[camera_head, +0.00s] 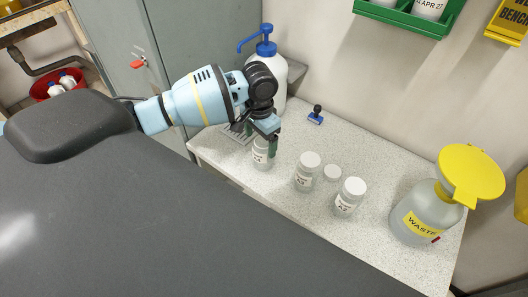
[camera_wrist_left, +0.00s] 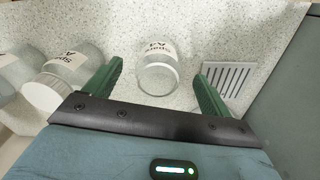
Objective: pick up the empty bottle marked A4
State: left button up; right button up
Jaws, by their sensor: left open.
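The clear bottle marked A4 (camera_wrist_left: 157,50) stands upright on the speckled bench. It looks empty and uncapped in the left wrist view. In the head view the bottle (camera_head: 261,160) is partly covered by my left gripper (camera_head: 268,142). In the left wrist view the two green fingers of that gripper (camera_wrist_left: 157,72) are spread, one on each side of the bottle in the picture, with gaps between. Whether the fingers are down at the bottle's height is hard to tell. My right gripper is not in view.
Two white-capped bottles (camera_head: 307,172) (camera_head: 349,197) stand to the right, with a small white lid (camera_head: 332,173) between them. A waste container (camera_head: 412,215) stands further right. A blue-pump bottle (camera_head: 278,78) is behind the gripper. A slotted grey plate (camera_wrist_left: 228,79) lies close by.

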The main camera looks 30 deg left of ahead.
pick_arm(q)
jog(key=shift+w+f, duration=0.1)
jog(key=shift+f, duration=0.25)
jog(key=f, duration=0.4)
jog(key=shift+w+d+f, duration=0.1)
jog(key=shift+w+f, duration=0.1)
jog(key=c, duration=1.1)
jog(key=shift+o, duration=0.2)
jog(key=shift+r, duration=0.1)
